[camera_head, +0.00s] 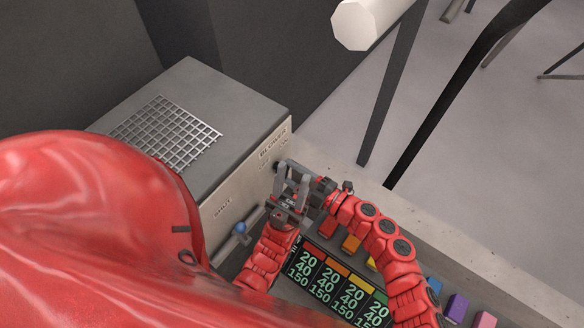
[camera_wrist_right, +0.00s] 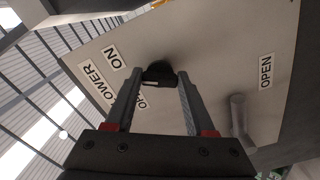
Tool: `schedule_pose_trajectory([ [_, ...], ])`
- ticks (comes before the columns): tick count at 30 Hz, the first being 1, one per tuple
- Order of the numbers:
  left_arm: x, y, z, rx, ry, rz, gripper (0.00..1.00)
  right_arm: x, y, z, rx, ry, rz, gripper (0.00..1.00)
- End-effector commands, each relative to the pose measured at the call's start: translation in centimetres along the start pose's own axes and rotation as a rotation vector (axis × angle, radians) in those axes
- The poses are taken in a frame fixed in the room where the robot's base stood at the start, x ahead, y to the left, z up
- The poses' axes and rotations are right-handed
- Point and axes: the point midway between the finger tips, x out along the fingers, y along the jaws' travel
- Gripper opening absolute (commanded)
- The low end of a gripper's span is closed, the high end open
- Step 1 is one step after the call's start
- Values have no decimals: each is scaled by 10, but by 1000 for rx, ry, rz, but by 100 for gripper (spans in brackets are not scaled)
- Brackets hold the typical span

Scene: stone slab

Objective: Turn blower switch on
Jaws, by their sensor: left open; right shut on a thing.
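The blower is a grey box (camera_head: 215,95) with a grille on top and a pale front panel bearing labels. In the right wrist view, its black switch (camera_wrist_right: 160,74) sits on the panel beside an "ON" label. My right gripper (camera_wrist_right: 161,77) is shut on this switch, one finger on each side. Part of another label is hidden behind a finger. In the head view, my left gripper (camera_head: 292,176) is open, fingers toward the panel, near the right gripper. The two overlap there and hide most of the switch.
A blue-tipped lever (camera_head: 240,228) projects from the panel near "SHUT". A grey handle (camera_wrist_right: 238,115) shows near "OPEN" in the right wrist view. Number panels (camera_head: 330,282) and coloured blocks lie below the arms. A stone ledge (camera_head: 455,245) runs along the right.

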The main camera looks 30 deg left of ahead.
Motion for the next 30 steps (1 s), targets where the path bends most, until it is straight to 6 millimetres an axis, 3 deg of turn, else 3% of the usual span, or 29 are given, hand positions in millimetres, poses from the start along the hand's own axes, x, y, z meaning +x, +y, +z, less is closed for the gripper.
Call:
schedule_pose_trajectory([
  [12, 21, -1, -4, 0, 0, 0, 45, 0, -1, -1, 199, 0, -1, 0],
  [29, 22, -1, -4, 0, 0, 0, 45, 0, -2, 0, 230, -1, -1, 0],
  [30, 22, -1, -4, 0, 0, 0, 45, 0, -2, 0, 230, -1, -1, 58],
])
